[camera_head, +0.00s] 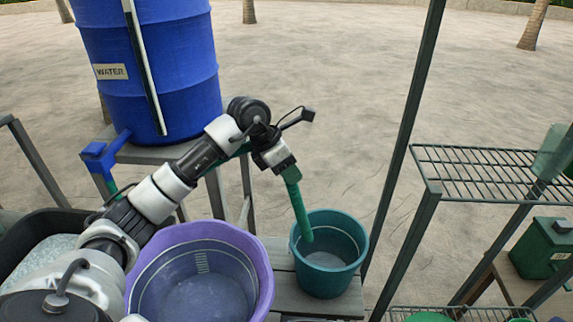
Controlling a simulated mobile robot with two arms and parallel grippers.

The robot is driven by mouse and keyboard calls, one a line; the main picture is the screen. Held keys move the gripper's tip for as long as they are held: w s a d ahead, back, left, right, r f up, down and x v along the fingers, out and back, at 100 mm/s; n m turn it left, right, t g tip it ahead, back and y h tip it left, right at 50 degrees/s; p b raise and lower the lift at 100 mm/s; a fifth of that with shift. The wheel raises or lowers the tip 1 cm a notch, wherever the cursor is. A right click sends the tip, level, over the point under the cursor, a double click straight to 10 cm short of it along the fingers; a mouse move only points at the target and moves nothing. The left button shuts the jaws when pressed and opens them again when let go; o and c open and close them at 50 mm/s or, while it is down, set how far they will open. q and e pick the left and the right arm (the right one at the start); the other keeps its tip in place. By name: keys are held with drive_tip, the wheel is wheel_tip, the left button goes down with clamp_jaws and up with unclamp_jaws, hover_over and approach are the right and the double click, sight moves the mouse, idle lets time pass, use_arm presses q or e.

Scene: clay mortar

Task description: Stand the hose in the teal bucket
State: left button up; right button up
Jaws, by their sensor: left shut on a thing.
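The teal bucket (348,226) stands upright on a grey slatted table, right of the purple tub. My left gripper (286,172) is above and left of the bucket, shut on the green hose (297,200). The hose slants down from the jaws, and its lower end is inside the bucket's opening. I cannot tell if that end touches the bucket's bottom or wall. Part of the hose also shows near the blue valve and behind my left arm. My right gripper is not in view.
A purple tub (262,268) stands close left of the bucket. A blue water barrel (190,75) with a blue valve (103,155) is at the back left. A dark post (403,140) rises just right of the bucket. A wire rack (490,172) is at right.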

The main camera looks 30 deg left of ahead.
sight(290, 194)
use_arm(q)
drive_tip(key=d+f+b, duration=0.1)
drive_tip(key=f+b, duration=0.1)
drive_tip(key=f, duration=0.2)
drive_tip(key=d+f+b, duration=0.1)
drive_tip(key=f+b, duration=0.2)
drive_tip(key=f, duration=0.1)
drive_tip(key=w+d+f+b, duration=0.1)
drive_tip(key=f+b, duration=0.1)
drive_tip(key=f, duration=0.2)
drive_tip(key=shift+f+b, duration=0.1)
drive_tip(key=shift+b, duration=0.2)
drive_tip(key=shift+b+x, duration=0.75)
drive_tip(key=shift+x, duration=0.35)
drive_tip(key=shift+s+a+f, duration=0.1)
drive_tip(key=shift+s, duration=0.05)
drive_tip(key=o, duration=1.7)
drive_tip(key=shift+w+d+r+p+v, duration=0.1)
drive_tip(key=shift+p+v, duration=0.7)
drive_tip(key=shift+v, duration=0.7)
drive_tip(key=shift+w+d+r+p+v, duration=0.1)
drive_tip(key=shift+p+v, duration=0.7)
drive_tip(key=shift+v, duration=0.7)
drive_tip(key=shift+d+p+v, duration=0.1)
drive_tip(key=shift+p+v, duration=0.7)
drive_tip(key=shift+v, duration=0.7)
drive_tip(key=shift+p+v, duration=0.4)
drive_tip(key=shift+v, duration=0.45)
